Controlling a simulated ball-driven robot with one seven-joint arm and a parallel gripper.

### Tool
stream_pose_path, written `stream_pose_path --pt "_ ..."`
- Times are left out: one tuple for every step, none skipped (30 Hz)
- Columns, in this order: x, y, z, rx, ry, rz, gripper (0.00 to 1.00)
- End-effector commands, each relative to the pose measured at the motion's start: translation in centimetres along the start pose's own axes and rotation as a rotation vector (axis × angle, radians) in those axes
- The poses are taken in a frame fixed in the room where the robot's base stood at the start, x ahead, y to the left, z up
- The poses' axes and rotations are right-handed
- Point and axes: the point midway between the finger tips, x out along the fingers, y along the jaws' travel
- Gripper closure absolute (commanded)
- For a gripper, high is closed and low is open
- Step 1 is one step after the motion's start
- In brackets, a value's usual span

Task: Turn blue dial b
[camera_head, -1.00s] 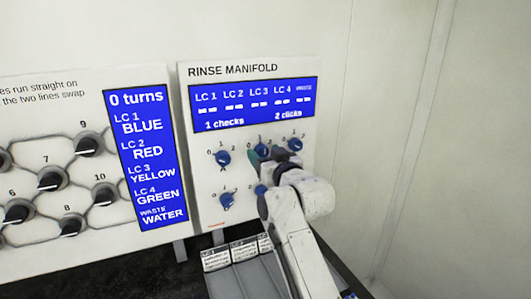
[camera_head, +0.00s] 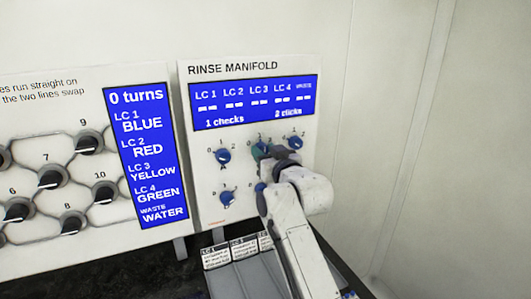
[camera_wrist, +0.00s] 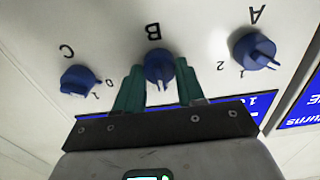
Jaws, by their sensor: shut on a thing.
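Blue dial B (camera_wrist: 158,66) is a round blue knob on the white rinse manifold panel, under the letter B, upside down in the wrist view. In the head view dial B (camera_head: 261,147) is in the upper row's middle, partly hidden by my gripper (camera_head: 265,153). In the wrist view the green fingers of my gripper (camera_wrist: 158,85) stand on both sides of the dial, shut on it. The dial's white pointer mark faces down toward the gripper body there. The manifold screen (camera_head: 253,102) reads 1 checks and 2 clicks.
Dial A (camera_wrist: 254,50) and dial C (camera_wrist: 77,80) flank dial B. More blue dials sit in the lower row, one at the lower left (camera_head: 227,198). A panel of black knobs (camera_head: 52,177) stands left. Labelled grey lanes (camera_head: 245,272) lie below the manifold.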

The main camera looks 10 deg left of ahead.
Motion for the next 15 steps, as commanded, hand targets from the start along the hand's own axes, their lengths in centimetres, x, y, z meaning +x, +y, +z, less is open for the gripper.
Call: stream_pose_path --pt "0.0 0.0 0.03 -0.001 0.0 0.0 0.92" --pt "0.0 0.0 0.04 -0.002 0.0 0.0 0.92" --pt "0.0 0.0 0.06 -0.004 0.0 0.0 0.92" --pt "0.0 0.0 0.08 -0.007 0.0 0.0 0.92" --pt "0.0 0.0 0.11 -0.011 0.0 0.0 0.92" --pt "0.0 -0.01 0.15 -0.019 0.0 0.0 0.92" --pt "0.0 -0.01 0.18 -0.026 0.0 0.0 0.92" --pt "0.0 0.0 0.21 -0.035 0.0 0.0 0.92" --pt "-0.01 0.02 0.26 -0.05 0.0 0.0 0.92" --pt "-0.01 0.04 0.29 -0.064 0.001 0.001 0.92" --pt "-0.01 0.05 0.32 -0.079 0.001 0.001 0.92" --pt "-0.01 0.05 0.36 -0.101 0.0 0.001 0.92" --pt "-0.01 0.05 0.38 -0.121 0.0 0.001 0.92" --pt "-0.01 0.06 0.4 -0.142 0.0 0.001 0.92" --pt "-0.01 0.02 0.43 -0.171 0.0 0.001 0.92"
